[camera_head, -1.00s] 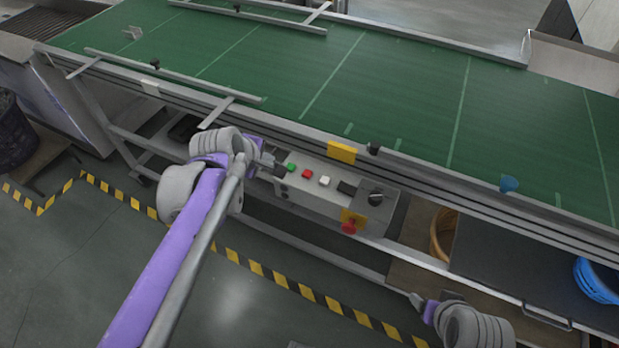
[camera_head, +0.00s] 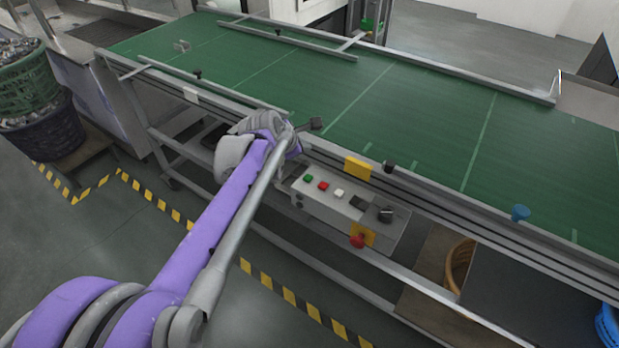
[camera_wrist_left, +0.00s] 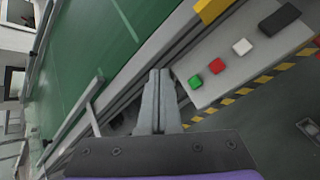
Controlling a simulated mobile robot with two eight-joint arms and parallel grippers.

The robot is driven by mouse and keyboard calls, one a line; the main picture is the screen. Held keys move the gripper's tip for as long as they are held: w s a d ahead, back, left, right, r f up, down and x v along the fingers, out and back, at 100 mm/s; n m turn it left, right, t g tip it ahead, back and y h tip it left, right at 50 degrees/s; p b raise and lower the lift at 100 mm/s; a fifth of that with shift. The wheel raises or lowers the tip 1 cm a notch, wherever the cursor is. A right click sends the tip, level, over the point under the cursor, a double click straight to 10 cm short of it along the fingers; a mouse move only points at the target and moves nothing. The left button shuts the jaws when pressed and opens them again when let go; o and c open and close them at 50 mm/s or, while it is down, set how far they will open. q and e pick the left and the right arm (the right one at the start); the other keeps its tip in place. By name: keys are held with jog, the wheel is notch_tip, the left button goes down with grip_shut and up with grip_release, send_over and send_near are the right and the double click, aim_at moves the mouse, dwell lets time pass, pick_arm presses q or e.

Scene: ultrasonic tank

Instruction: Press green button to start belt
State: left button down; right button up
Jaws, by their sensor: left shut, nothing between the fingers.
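The green button (camera_head: 308,178) is at the left end of the control box (camera_head: 325,203) on the belt's front side. It also shows in the left wrist view (camera_wrist_left: 195,81). My left gripper (camera_head: 316,124) is shut and empty, above and near the box's left end. In the left wrist view its closed fingertips (camera_wrist_left: 158,75) show to the left of the green button, apart from it. The green belt (camera_head: 400,110) runs across behind the box. My right gripper is out of view.
A yellow block (camera_head: 357,168) sits on the belt's side rail above. Baskets (camera_head: 45,130) stand at far left.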

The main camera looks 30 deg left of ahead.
pick_arm(q)
jog(key=shift+f, duration=0.1)
jog(key=b, duration=0.6)
send_over(305, 179)
notch_tip(305, 179, down, 8)
jog(key=shift+s+r, duration=0.1)
jog(key=shift+f, duration=0.4)
dwell(1.4)
jog(key=shift+f+b, duration=0.3)
jog(key=shift+f, duration=0.1)
